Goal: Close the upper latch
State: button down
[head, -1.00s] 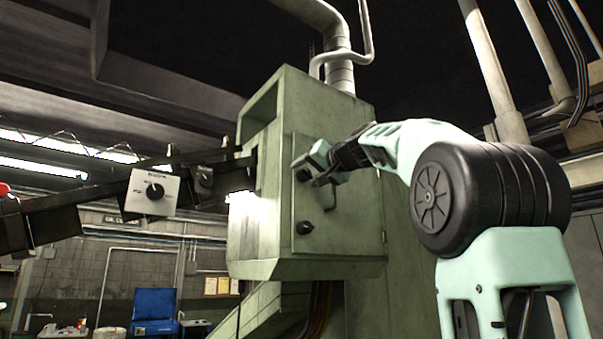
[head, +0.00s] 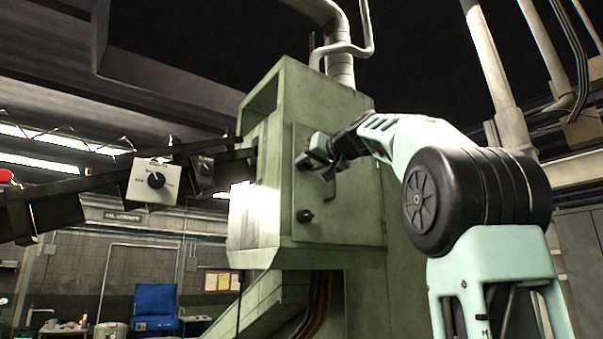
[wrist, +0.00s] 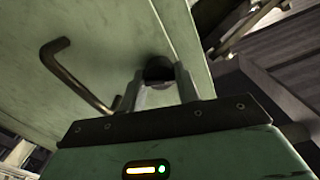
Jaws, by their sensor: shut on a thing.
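The green cabinet door (head: 345,215) on the machine carries two dark round latches and a bent handle between them. The upper latch (wrist: 158,70) is a dark knob between my fingers in the wrist view; in the head view my gripper (head: 312,160) covers most of it. My gripper, also in the wrist view (wrist: 160,85), is shut on the upper latch. The lower latch (head: 305,216) is a dark knob near the door's lower left. The handle (wrist: 75,75) is left of my fingers in the wrist view, apart from them.
A dark beam (head: 60,205) with a white control box (head: 153,183) reaches in from the left to the machine. White pipes (head: 340,65) rise above the cabinet. The air left of the door front is open.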

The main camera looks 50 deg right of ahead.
jog(key=n+b, duration=0.1)
jog(key=n, duration=0.2)
jog(key=shift+f+n+b, duration=0.15)
jog(key=shift+n+b, duration=0.15)
jog(key=shift+b, duration=0.05)
jog(key=shift+n, duration=0.5)
jog(key=c, duration=0.8)
grip_release()
jog(key=shift+c, duration=0.2)
jog(key=shift+s, duration=0.1)
jog(key=b+v, duration=0.2)
jog(key=v, duration=0.5)
jog(key=shift+s, duration=0.4)
jog(key=shift+s+a, duration=0.1)
jog(key=shift+a, duration=0.05)
